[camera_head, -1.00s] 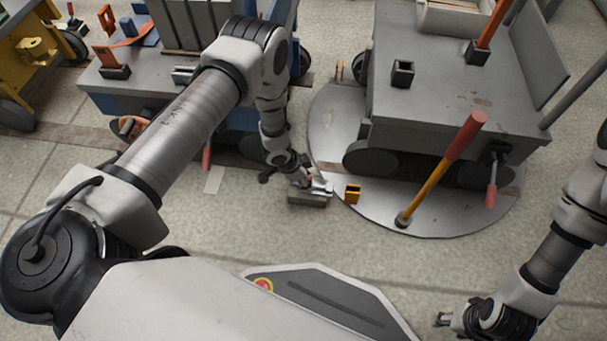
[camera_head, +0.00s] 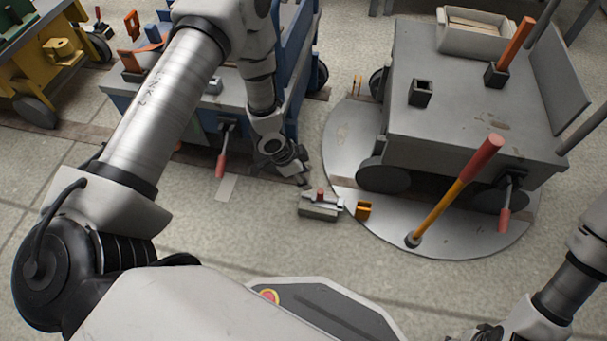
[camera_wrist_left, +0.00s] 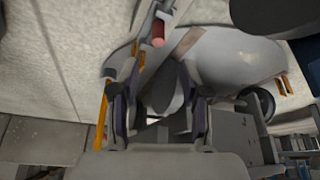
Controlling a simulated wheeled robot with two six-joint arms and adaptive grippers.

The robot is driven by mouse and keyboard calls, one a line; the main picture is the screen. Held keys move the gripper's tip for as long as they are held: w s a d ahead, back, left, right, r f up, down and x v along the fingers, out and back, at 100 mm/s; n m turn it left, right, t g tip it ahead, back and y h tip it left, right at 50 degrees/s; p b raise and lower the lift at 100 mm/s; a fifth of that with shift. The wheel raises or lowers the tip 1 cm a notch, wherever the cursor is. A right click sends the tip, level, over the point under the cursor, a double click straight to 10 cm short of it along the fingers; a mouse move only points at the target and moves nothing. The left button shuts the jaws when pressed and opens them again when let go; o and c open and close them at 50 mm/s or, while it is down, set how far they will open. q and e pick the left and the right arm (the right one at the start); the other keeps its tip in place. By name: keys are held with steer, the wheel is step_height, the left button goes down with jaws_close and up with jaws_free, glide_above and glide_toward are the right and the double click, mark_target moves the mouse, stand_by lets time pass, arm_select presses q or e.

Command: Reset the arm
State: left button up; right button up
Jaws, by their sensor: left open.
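My left gripper (camera_head: 298,172) is raised off the floor between the blue cart and the round metal plate. It is apart from the grey block with a red knob (camera_head: 320,206), which sits at the plate's left edge. In the left wrist view, the fingers of my left gripper (camera_wrist_left: 160,122) stand apart with nothing held between them. My right gripper (camera_head: 482,334) is only partly in view at the bottom edge, and its fingers cannot be made out.
A grey cart (camera_head: 460,105) stands on the round metal plate (camera_head: 375,225). A yellow lever with a red grip (camera_head: 455,190) rises from the plate. A small orange block (camera_head: 363,211) lies near the grey block. A blue cart (camera_head: 295,60) is at left.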

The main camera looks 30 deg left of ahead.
stand_by(0.3)
arm_select(q)
steer(key=s+a+r+n+g+y+p, duration=0.1)
steer(key=s+r+n+g+y+p, duration=0.3)
steer(key=s, duration=0.8)
steer(key=s+r+n+t+p, duration=0.1)
steer(key=s+n, duration=0.6)
steer(key=s, duration=0.4)
step_height(320, 180, up, 38)
steer(key=p, duration=3.8)
steer(key=shift+w+h, duration=0.25)
steer(key=shift+h, duration=0.05)
